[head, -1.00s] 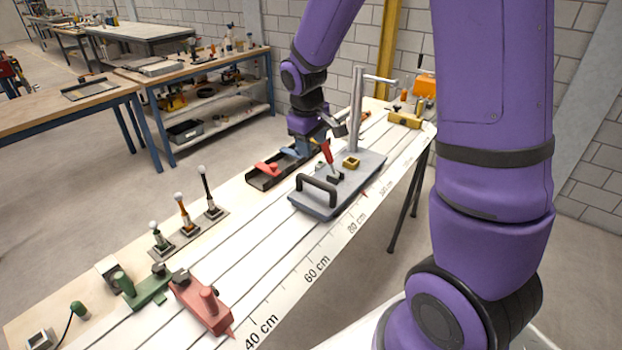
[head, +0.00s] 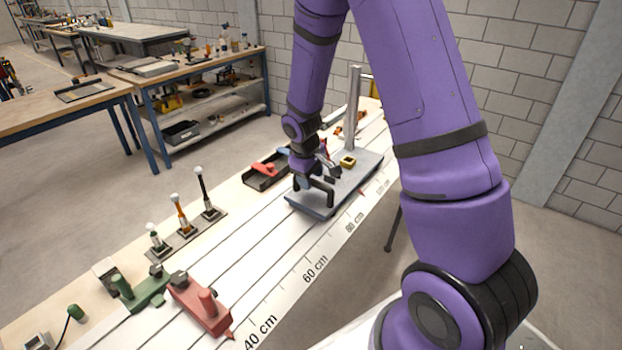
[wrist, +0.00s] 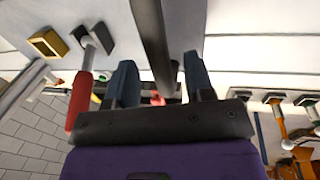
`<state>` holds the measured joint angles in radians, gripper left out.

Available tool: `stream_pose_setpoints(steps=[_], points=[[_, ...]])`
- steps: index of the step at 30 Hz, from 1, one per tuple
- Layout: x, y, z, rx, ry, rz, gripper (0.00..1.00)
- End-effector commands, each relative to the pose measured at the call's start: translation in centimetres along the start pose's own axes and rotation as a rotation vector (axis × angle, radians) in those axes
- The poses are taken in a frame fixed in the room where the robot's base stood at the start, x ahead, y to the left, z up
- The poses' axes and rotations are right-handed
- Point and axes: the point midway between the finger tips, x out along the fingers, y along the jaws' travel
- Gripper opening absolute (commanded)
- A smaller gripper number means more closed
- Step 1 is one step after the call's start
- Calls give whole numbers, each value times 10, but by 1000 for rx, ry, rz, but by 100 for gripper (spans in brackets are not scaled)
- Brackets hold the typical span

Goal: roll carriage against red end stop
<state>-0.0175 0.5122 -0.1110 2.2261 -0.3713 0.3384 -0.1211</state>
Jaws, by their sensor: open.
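The carriage is a grey plate (head: 352,184) on the white rail bench, with a black handle (head: 329,194) at its near end, a yellow block (head: 348,161) and an upright metal post. The red end stop (head: 205,308) is a red block with a knob, near the 40 cm mark. A clear stretch of rail separates it from the carriage. My gripper (head: 306,181) is at the handle. In the wrist view the open jaws (wrist: 162,75) have the black handle bar (wrist: 154,40) between them, with gaps on both sides. The fingertips' depth around the bar is hard to judge.
A green block (head: 146,292) lies beside the red stop. A rack of small knobbed stands (head: 185,229) is along the bench's far-left side. A dark tray (head: 256,183) with a red item sits left of the carriage. A red-handled lever (wrist: 81,100) is close to my left finger.

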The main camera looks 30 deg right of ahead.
Motion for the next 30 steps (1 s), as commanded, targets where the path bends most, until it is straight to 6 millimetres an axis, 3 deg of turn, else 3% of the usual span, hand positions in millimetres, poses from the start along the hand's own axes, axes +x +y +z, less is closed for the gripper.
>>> stream_pose_setpoints(steps=[13, 14, 20, 30], points=[[10, 0, 0, 0, 0, 0, 48], [10, 0, 0, 0, 0, 0, 46], [10, 0, 0, 0, 0, 0, 0], [9, -8, -9, -3, 1, 0, 0]])
